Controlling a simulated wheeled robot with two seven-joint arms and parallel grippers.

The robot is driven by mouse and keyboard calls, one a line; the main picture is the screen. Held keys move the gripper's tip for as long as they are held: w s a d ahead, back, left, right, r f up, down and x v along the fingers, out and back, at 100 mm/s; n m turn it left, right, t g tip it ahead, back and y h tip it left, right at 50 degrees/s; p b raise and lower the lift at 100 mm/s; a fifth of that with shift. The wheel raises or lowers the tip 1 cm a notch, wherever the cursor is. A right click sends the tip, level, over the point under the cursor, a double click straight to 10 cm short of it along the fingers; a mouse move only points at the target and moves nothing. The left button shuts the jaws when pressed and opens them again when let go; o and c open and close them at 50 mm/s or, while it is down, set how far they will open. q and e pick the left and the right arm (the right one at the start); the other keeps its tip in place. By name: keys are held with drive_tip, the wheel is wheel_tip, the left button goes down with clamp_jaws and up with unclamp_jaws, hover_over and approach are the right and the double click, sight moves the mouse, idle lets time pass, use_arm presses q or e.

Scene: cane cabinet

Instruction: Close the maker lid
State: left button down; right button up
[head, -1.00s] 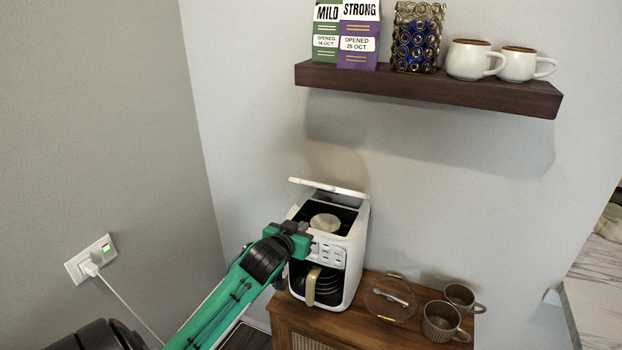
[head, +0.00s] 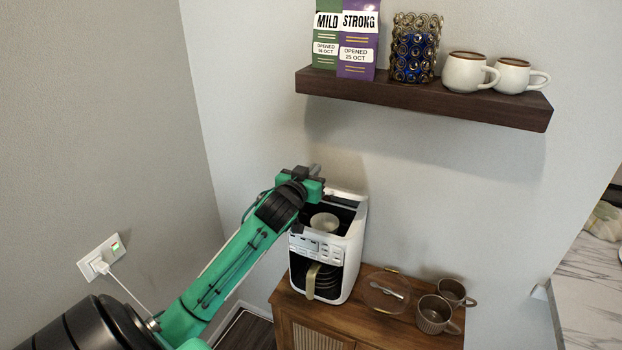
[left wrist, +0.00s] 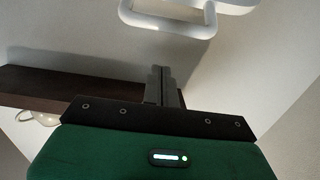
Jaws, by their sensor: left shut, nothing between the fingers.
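The white coffee maker (head: 349,262) stands on the wooden cabinet, its top open with a pale round filter basket (head: 324,222) showing inside. Its white lid (head: 347,195) is raised at the back and partly hidden behind my left gripper. My left gripper (head: 316,170) is above the back of the maker, at the lid's left part; its fingers are shut and empty. In the left wrist view the shut fingers (left wrist: 165,88) point towards a white rounded edge (left wrist: 165,28), probably the lid. I cannot tell whether they touch it. My right gripper is not in view.
A dark wall shelf (head: 420,98) with coffee bags, a decorated holder and two white mugs hangs above. A glass lid (head: 384,294) and two brown mugs (head: 435,313) are right of the maker on the cabinet (head: 345,322). A wall socket with cable (head: 102,257) is at left.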

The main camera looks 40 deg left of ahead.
use_arm(q)
drive_tip(key=f, duration=0.2)
drive_tip(key=s+f+p, duration=0.1)
drive_tip(key=shift+s+d+f+p, duration=0.2)
drive_tip(key=shift+f+p, duration=0.1)
drive_tip(key=shift+f, duration=0.1)
drive_tip(key=s+f+t+b, duration=0.2)
drive_tip(key=f+b, duration=0.6)
drive_tip(key=b, duration=0.2)
drive_tip(key=s+d+f+t+y+b, duration=0.1)
drive_tip(key=s+f+t+b, duration=0.1)
drive_tip(key=f+b, duration=0.7)
drive_tip(key=shift+s+d+f+b, duration=0.25)
drive_tip(key=shift+s+b, duration=0.15)
drive_tip(key=shift+b, duration=0.85)
